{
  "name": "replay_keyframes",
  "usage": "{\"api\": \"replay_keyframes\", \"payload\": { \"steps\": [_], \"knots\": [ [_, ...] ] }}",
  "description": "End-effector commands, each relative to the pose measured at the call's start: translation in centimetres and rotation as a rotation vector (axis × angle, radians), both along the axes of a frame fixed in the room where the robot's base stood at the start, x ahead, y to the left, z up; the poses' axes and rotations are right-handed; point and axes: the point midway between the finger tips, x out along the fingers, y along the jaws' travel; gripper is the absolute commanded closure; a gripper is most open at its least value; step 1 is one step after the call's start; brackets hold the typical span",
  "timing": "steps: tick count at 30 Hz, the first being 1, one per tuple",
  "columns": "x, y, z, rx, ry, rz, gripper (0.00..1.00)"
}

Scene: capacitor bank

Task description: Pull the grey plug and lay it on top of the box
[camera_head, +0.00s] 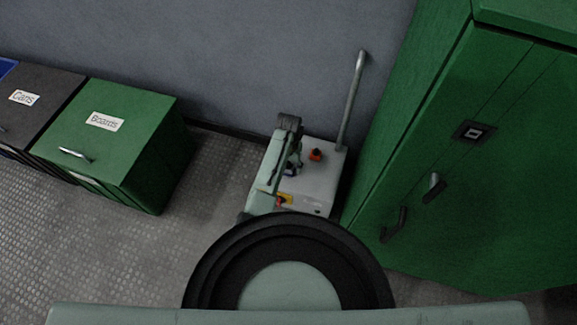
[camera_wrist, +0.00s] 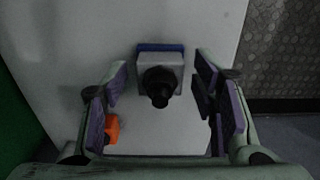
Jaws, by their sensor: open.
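The grey plug (camera_wrist: 160,68) shows in the wrist view, with a black round end facing the camera and a blue socket edge (camera_wrist: 160,47) behind it. It sits on the pale grey box (camera_wrist: 75,30). My gripper (camera_wrist: 161,78) is open, with one finger on each side of the plug and visible gaps between. In the head view the box (camera_head: 328,185) stands on the floor by the green cabinet. There my arm and gripper cover part of the box, and the plug is mostly hidden.
An orange-red knob (camera_head: 315,154) is on the box top, close to my left finger in the wrist view (camera_wrist: 112,129). A metal pole (camera_head: 352,100) rises behind the box. A green cabinet (camera_head: 450,170) stands at right, a green "Boards" bin (camera_head: 120,150) at left.

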Motion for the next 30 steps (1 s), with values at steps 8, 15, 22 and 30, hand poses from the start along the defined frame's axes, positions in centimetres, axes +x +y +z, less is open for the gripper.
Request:
{"api": "replay_keyframes", "payload": {
  "steps": [8, 15, 22, 30],
  "knots": [
    [0.0, -0.02, 0.14, 0.0, 0.0, 0.0, 0.47],
    [0.02, 0.03, 0.02, 0.001, 0.0, -0.001, 0.47],
    [0.01, 0.02, 0.01, 0.0, 0.0, 0.0, 0.59],
    [0.02, 0.03, 0.01, 0.0, 0.0, 0.0, 0.77]
  ]
}}
